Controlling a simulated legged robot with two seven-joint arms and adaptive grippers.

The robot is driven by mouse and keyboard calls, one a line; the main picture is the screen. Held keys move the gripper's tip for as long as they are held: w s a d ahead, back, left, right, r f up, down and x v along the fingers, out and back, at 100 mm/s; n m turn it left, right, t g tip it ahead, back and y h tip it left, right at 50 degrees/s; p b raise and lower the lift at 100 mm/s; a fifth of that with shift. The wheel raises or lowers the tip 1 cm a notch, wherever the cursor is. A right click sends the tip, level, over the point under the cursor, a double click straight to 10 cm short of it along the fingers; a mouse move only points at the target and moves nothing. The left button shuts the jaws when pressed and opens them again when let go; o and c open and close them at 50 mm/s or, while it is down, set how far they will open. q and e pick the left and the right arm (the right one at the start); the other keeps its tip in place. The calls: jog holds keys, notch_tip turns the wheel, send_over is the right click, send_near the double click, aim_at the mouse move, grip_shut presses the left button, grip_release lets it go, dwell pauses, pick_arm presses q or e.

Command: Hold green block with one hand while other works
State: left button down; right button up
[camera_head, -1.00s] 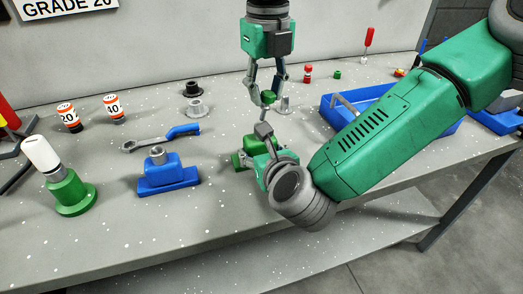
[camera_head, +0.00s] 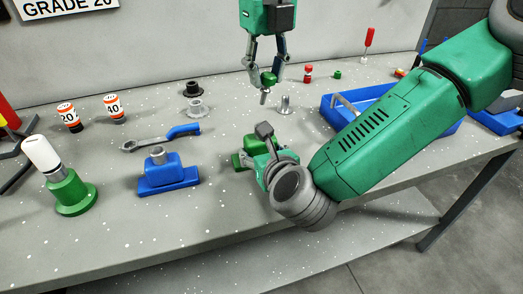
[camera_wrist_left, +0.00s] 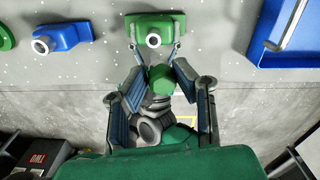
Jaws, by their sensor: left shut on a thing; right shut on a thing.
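The green block (camera_head: 256,144) stands on the bench in the middle of the head view. My right gripper (camera_head: 262,160) is shut on it from the near side; its fingers are partly hidden by my own wrist. In the left wrist view the green block (camera_wrist_left: 150,21) shows a pale round ring on its facing side. My left gripper (camera_head: 267,77) is shut on a small piece with a round green head (camera_head: 268,79) and a grey stem pointing down. It holds this piece above the bench, beyond the block and apart from it. The green head (camera_wrist_left: 162,79) also shows between the left fingers.
A blue block (camera_head: 168,178) with a grey top, a wrench (camera_head: 162,138) and a green stand (camera_head: 72,194) with a white-topped piece are to the left. A flanged metal piece (camera_head: 285,106) stands near the left gripper. A blue tray (camera_head: 335,118) lies to the right.

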jog(key=o, duration=1.6)
jog(key=shift+s+f, duration=0.2)
jog(key=shift+f, duration=0.3)
jog(key=shift+o, duration=0.2)
jog(key=v, duration=1.1)
jog(key=shift+s+d+r, duration=0.15)
jog(key=shift+d+r, duration=0.05)
jog(key=shift+r, duration=0.3)
